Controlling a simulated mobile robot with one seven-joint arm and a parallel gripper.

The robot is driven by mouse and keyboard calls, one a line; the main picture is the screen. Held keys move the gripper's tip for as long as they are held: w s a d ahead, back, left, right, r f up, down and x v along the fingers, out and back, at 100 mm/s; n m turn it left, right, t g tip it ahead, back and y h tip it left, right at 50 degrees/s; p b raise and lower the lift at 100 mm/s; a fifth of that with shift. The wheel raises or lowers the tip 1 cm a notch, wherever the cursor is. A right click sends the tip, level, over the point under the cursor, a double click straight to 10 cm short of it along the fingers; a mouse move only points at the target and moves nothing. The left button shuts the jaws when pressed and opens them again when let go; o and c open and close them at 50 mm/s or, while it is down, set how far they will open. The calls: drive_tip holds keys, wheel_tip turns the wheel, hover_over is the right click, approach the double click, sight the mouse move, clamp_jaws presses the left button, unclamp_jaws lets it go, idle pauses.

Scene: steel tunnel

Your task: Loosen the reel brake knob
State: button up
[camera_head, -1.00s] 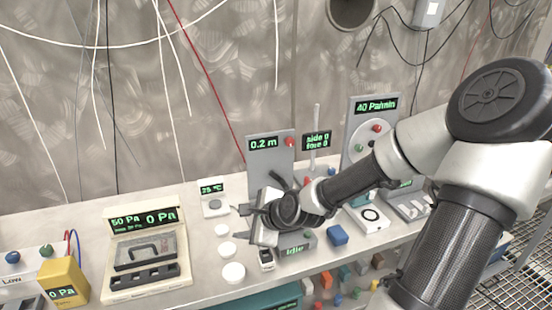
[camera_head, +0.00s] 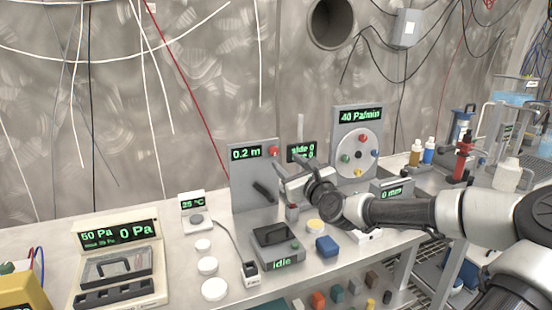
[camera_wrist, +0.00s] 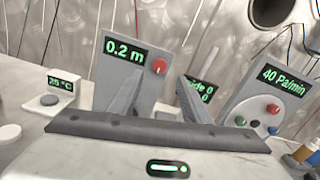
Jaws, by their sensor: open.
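A grey upright panel (camera_head: 247,188) reads 0.2 m, with a red knob (camera_head: 274,150) at its upper right. I take this for the reel brake knob, though no label is readable. The knob also shows in the wrist view (camera_wrist: 159,66) with a small light mark on its face. A dark handle (camera_head: 265,191) sticks out from the panel below it. My gripper (camera_head: 284,176) is open and empty in front of the panel's right side, below and right of the knob, not touching it. In the wrist view the knob appears above and between my fingers (camera_wrist: 162,95).
A panel reading 40 Pa/min (camera_head: 358,115) with a coloured-knob dial stands to the right. A small display (camera_head: 302,151) stands between the panels. A grey box reading idle (camera_head: 277,246), a blue block (camera_head: 327,247) and white discs (camera_head: 208,265) lie on the bench in front.

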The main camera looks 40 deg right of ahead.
sight(275, 152)
drive_tip(key=b+x, duration=0.1)
drive_tip(key=x, duration=0.8)
drive_tip(key=shift+w+b, duration=0.15)
drive_tip(key=shift+b, duration=0.2)
drive_tip(key=c, duration=1)
drive_tip(key=shift+c, duration=0.2)
